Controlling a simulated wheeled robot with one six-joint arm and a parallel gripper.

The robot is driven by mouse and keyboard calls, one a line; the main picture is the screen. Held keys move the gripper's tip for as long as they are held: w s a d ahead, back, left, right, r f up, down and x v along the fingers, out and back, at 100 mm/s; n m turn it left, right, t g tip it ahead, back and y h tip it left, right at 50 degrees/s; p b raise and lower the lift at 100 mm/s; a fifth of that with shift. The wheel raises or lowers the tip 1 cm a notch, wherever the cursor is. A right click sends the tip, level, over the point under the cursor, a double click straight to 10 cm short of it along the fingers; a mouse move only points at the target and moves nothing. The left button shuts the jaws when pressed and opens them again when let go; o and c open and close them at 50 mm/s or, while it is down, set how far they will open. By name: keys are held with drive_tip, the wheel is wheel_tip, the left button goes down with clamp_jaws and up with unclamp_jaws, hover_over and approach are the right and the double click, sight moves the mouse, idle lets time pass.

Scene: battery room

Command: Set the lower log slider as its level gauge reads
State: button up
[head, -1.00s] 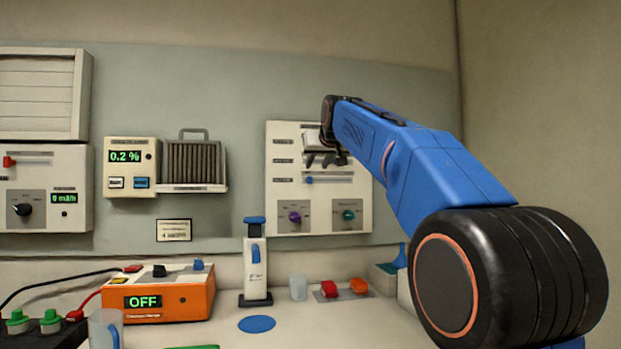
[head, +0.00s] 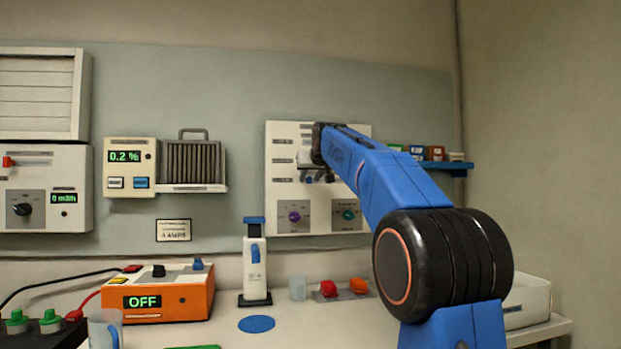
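A white wall panel (head: 281,221) carries labelled slider rows in its upper part and two knobs below. A small blue slider handle (head: 309,180) shows in the lowest visible row, close under my gripper. My gripper (head: 317,178) is in front of the panel at that row, its dark fingers at or just above the blue handle. Whether they touch it, and how far apart they are, is too small to tell. My gripper and forearm hide the right part of the slider rows. I cannot make out the level gauge's reading.
A purple knob (head: 294,217) and a teal knob (head: 348,214) sit low on the panel. A blue shelf (head: 452,168) with small boxes is at right.

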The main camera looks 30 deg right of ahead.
drive_tip(key=shift+c, duration=0.4)
clamp_jaws()
drive_tip(key=s+d, duration=0.1)
drive_tip(key=d, duration=0.2)
drive_tip(key=s+d, duration=0.1)
drive_tip(key=d, duration=0.5)
drive_tip(key=shift+s+d, duration=0.3)
drive_tip(key=shift+s, duration=0.1)
drive_tip(key=shift+o, duration=0.4)
unclamp_jaws()
drive_tip(key=v, duration=1.7)
drive_tip(key=shift+s, duration=0.2)
drive_tip(key=shift+r, duration=0.1)
